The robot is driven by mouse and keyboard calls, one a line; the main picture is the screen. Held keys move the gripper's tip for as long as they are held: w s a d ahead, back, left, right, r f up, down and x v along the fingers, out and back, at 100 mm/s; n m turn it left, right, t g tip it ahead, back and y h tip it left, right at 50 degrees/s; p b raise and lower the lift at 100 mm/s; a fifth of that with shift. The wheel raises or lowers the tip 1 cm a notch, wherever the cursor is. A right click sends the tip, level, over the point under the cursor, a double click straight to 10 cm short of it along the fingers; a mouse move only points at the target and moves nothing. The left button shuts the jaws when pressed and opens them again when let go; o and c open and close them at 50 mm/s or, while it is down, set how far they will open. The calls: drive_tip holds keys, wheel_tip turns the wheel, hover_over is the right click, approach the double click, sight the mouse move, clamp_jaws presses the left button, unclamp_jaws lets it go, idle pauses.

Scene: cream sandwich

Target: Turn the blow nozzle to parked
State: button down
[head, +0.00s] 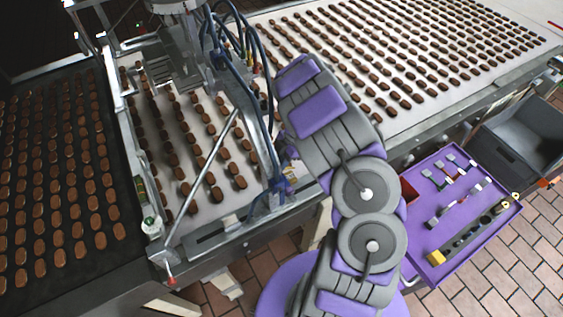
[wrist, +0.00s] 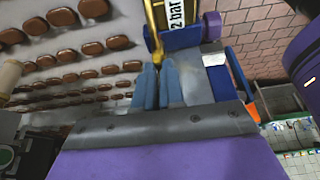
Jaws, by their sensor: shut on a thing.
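In the wrist view, two blue fingers (wrist: 158,86) of my gripper stand close together. Their tips are at the lower end of a brass-coloured bar with a white "2 bar" label (wrist: 177,14), which looks like part of the blow nozzle. A blue block (wrist: 181,40) sits beside the bar, just past the fingertips. The gripper is shut on the nozzle, but the exact contact is hard to see. In the head view, my arm hides the gripper's tips and most of the nozzle; a blue fitting (head: 283,187) shows at the belt's side rail.
Rows of chocolate-coloured pieces lie on the pale belt (head: 225,203) and on a dark belt at left (head: 123,262). A metal rod (head: 203,180) crosses the pale belt's corner. A purple tray (head: 475,232) with tools and a grey bin (head: 525,130) stand at right.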

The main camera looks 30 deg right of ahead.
drive_tip(key=shift+w, duration=0.1)
idle(0.3)
drive_tip(key=c, duration=1.4)
unclamp_jaws()
drive_tip(key=shift+w, duration=0.1)
drive_tip(key=o, duration=0.4)
drive_tip(key=b+v, duration=0.1)
drive_tip(key=v, duration=1.6)
drive_tip(key=shift+d+r+b, duration=0.15)
drive_tip(key=shift+b, duration=0.15)
drive_tip(key=shift+c, duration=0.4)
